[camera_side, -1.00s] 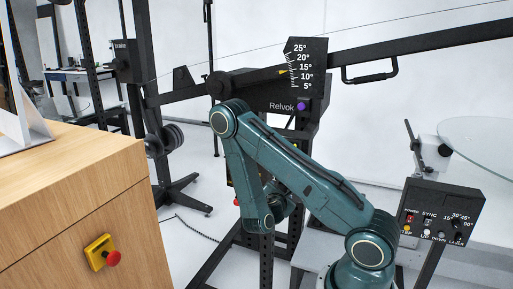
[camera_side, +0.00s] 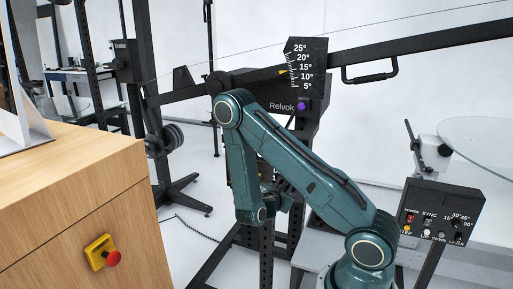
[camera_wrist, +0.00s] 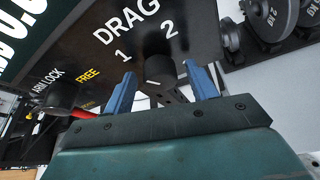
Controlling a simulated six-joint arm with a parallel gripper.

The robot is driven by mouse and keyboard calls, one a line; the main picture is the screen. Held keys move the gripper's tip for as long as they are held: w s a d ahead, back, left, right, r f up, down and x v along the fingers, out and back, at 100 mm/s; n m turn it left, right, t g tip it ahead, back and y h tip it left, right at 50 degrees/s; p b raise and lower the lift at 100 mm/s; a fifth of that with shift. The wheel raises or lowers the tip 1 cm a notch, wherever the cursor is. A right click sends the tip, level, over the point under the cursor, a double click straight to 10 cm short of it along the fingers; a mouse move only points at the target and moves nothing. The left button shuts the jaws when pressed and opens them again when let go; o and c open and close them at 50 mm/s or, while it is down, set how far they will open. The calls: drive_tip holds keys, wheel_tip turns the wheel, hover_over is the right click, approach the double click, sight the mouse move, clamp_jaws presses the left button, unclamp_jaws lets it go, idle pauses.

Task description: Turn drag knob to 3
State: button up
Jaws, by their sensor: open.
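The drag knob (camera_wrist: 157,68) is a dark round knob on the black panel, under the white word DRAG. The numerals 1 and 2 show above it; no 3 is readable. I cannot clearly make out where the knob points. My gripper (camera_wrist: 160,72) is open, with one blue finger on each side of the knob. I cannot tell whether either finger touches it. In the side view the knob and my fingertips are hidden behind my arm.
Left of the knob on the panel is the arm lock (camera_wrist: 58,97), with the label FREE and a red part (camera_wrist: 84,113). Weight plates (camera_wrist: 270,20) stand at the upper right of the wrist view. A switch box (camera_side: 440,215) stands right of my arm.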

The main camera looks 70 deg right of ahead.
drive_tip(key=shift+a+r+n, duration=0.6)
drive_tip(key=shift+a+r, duration=1.95)
drive_tip(key=shift+a, duration=3.75)
drive_tip(key=s+d+f+m+g+y, duration=0.15)
drive_tip(key=m+y, duration=0.25)
drive_tip(key=m, duration=0.6)
drive_tip(key=d+m+y, duration=0.3)
drive_tip(key=m+y, duration=0.1)
drive_tip(key=m, duration=0.6)
drive_tip(key=d+r+m+t, duration=0.3)
drive_tip(key=d+r+m, duration=0.1)
drive_tip(key=r+m, duration=0.4)
drive_tip(key=d+r+m+t, duration=0.4)
drive_tip(key=r+m, duration=0.4)
drive_tip(key=r, duration=0.1)
drive_tip(key=shift+w+y, duration=0.35)
drive_tip(key=shift+y, duration=0.05)
